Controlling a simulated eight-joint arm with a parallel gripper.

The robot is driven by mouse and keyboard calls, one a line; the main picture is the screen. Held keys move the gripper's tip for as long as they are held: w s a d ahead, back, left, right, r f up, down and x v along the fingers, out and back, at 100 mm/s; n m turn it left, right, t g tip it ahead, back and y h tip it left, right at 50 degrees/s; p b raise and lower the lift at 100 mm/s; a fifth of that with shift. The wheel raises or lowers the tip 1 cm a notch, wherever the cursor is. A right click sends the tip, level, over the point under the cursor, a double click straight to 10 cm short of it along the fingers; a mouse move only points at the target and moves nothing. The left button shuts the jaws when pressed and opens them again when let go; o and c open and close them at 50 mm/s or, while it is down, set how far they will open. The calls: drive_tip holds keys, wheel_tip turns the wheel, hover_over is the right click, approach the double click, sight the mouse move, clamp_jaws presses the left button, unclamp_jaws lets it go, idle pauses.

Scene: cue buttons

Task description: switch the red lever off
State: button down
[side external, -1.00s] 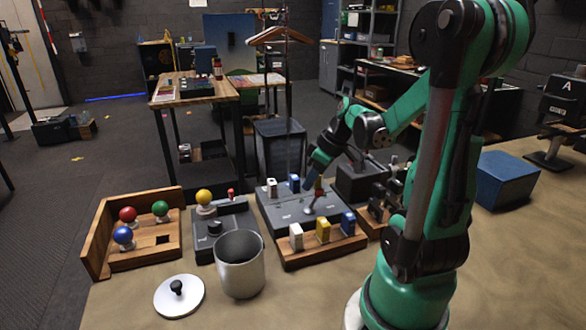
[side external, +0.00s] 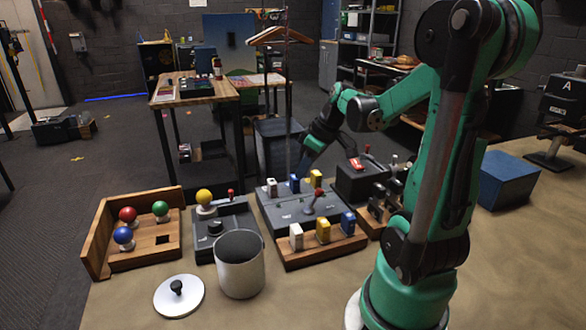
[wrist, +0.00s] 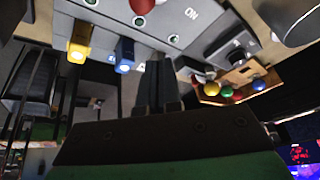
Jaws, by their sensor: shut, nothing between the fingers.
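The red lever (side external: 318,195) has a red ball knob on a thin stalk. It stands tilted on a grey panel (side external: 282,208) with a wooden front ledge. Its red knob (wrist: 142,5) is cut by the top edge of the wrist view, near the "ON" label. My gripper (side external: 302,168) is shut and empty. It is at the panel's far edge, close to the far blue block (side external: 294,183), behind and apart from the lever. The shut fingers (wrist: 155,75) also show in the wrist view beside the blue block.
White (side external: 271,187) and yellow (side external: 316,179) blocks flank the far blue one. More blocks line the front ledge. A black box with a red top part (side external: 356,163) stands right. Left are a button box (side external: 228,230), metal can (side external: 240,265), lid (side external: 178,296) and ball tray (side external: 150,256).

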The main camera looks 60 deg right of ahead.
drive_tip(key=s+d+r, duration=0.3)
drive_tip(key=s+r, duration=0.1)
drive_tip(key=r, duration=0.3)
drive_tip(key=shift+s+d+r, duration=0.25)
drive_tip(key=shift+s+r, duration=0.05)
